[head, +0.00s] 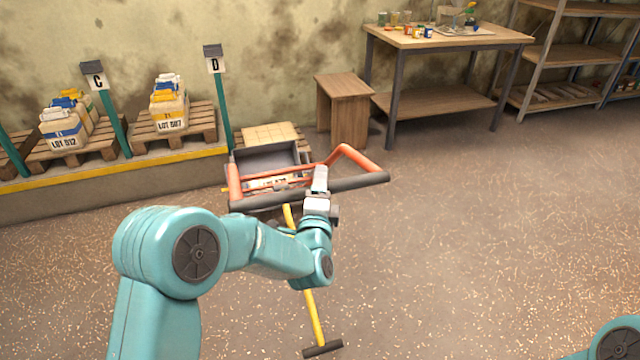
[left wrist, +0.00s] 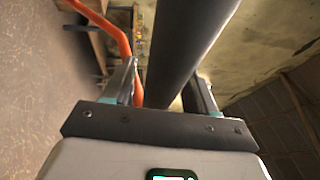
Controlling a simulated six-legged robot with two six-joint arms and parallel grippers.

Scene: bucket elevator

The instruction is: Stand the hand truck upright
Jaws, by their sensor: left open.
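The hand truck (head: 352,156) shows as an orange tube frame with a black grip bar (head: 362,182) across its near end. My left gripper (head: 320,180) is at the middle of the grip bar. In the left wrist view the black bar (left wrist: 183,50) runs between the two open fingers (left wrist: 165,85), and an orange tube (left wrist: 108,28) shows at the left. I cannot tell whether a finger touches the bar. My right gripper is out of view.
A yellow pole (head: 312,310) with a black crossbar lies toward me. A wooden stool (head: 345,105) and workbench (head: 440,38) stand behind. The floor at right is clear.

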